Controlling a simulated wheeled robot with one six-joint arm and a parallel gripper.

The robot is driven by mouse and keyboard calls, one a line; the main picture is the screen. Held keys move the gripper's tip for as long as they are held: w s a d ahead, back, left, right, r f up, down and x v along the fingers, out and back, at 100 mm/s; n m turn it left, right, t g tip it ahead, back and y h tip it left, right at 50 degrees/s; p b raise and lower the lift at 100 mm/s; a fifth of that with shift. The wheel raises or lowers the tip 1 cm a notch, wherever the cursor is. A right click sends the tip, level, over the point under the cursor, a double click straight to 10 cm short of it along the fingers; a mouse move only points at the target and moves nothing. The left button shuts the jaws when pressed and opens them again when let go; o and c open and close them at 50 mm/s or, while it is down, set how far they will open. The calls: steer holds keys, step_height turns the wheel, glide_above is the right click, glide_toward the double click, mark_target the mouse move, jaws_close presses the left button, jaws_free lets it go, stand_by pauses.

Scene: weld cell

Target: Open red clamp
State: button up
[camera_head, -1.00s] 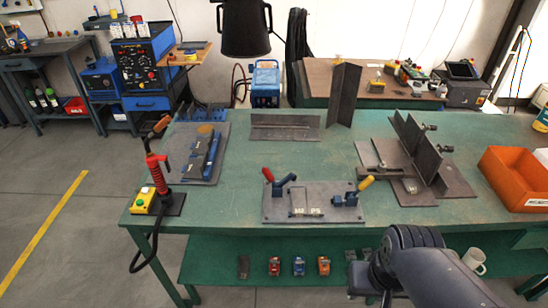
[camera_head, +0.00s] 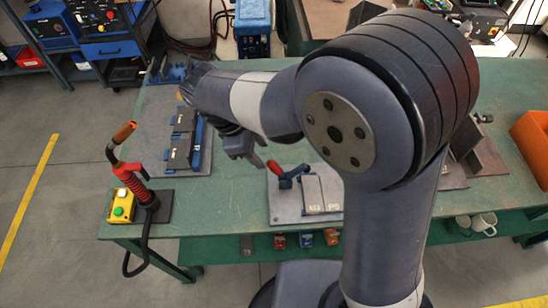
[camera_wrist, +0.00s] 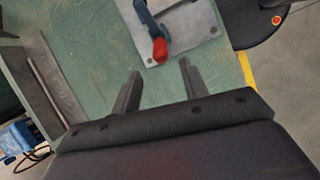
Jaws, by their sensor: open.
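The red-handled clamp (camera_head: 290,180) has a blue body and lever and sits on a grey plate (camera_head: 285,212) on the green bench. Its red handle tip points up and left in the head view. In the wrist view the red tip (camera_wrist: 160,50) lies just beyond and between my fingertips, with the blue lever (camera_wrist: 148,20) running away from it. My gripper (camera_head: 254,162) is open and empty, to the left of the red tip in the head view. It also shows in the wrist view (camera_wrist: 160,66). The fingers do not visibly touch the handle. My arm hides the plate's right part.
A red torch (camera_head: 130,180) stands at the bench's left end beside a yellow button box (camera_head: 121,206). A plate with dark blocks (camera_head: 183,140) lies behind it. An orange bin (camera_head: 534,140) is at the right. Bare green bench lies left of the clamp plate.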

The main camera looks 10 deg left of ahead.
mark_target(276, 170)
steer(key=x, duration=1)
steer(key=shift+d, duration=0.15)
steer(key=shift+c, duration=0.4)
jaws_close()
